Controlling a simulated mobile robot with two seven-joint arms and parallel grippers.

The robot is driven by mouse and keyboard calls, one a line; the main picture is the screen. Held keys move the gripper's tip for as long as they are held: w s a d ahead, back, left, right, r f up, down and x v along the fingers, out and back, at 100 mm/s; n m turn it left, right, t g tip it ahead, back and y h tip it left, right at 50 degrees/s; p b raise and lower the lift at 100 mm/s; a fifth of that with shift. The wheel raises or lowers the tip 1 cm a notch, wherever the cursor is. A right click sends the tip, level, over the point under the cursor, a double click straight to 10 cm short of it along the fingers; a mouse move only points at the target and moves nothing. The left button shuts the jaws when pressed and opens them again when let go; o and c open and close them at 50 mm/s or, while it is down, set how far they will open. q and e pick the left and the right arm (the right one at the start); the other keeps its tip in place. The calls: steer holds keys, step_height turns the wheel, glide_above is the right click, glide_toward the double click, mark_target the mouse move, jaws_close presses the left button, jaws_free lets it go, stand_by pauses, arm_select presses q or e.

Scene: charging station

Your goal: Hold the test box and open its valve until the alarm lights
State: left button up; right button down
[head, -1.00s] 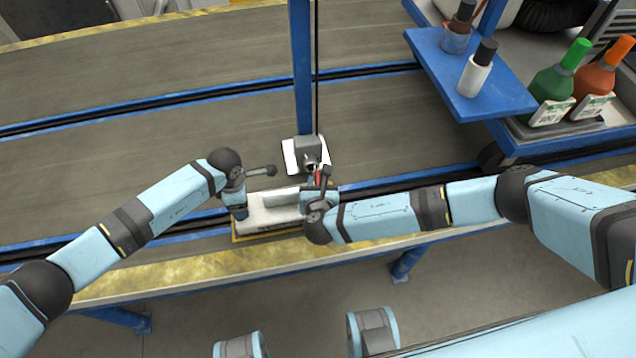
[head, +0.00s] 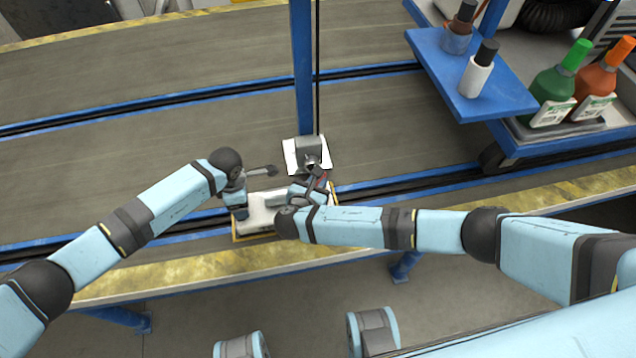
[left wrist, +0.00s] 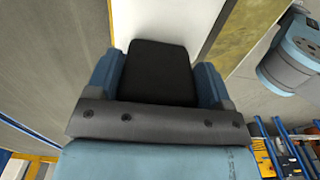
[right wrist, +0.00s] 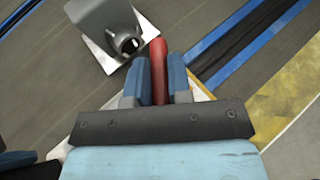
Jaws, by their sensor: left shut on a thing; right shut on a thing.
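The test box (head: 262,220) is a low white box lying on a yellow-edged plate at the near edge of the grey conveyor. My left gripper (head: 240,212) is at its left end; in the left wrist view its fingers (left wrist: 160,75) are shut on a black block on the white box. My right gripper (head: 315,186) is at the box's right end. In the right wrist view its fingers (right wrist: 160,80) are shut on a red valve lever (right wrist: 159,62). The lever's base is hidden by the gripper. I cannot make out any lit alarm.
A grey fitting with a round opening (head: 308,147) sits on a white plate just behind the box, beside a blue post (head: 302,70). A blue shelf (head: 500,90) with bottles stands at the right. The conveyor (head: 120,160) left of the post is clear.

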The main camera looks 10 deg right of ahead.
steer(key=m+g+h, duration=0.3)
steer(key=m+g, duration=0.1)
steer(key=m, duration=0.1)
steer(key=shift+w+a+h, duration=0.15)
steer(key=shift+h, duration=0.25)
steer(key=shift+g, duration=0.4)
steer(key=c, duration=1)
jaws_free()
steer(key=shift+c, duration=0.2)
steer(key=v, duration=0.7)
steer(key=shift+a, duration=0.25)
steer(key=shift+r, duration=0.1)
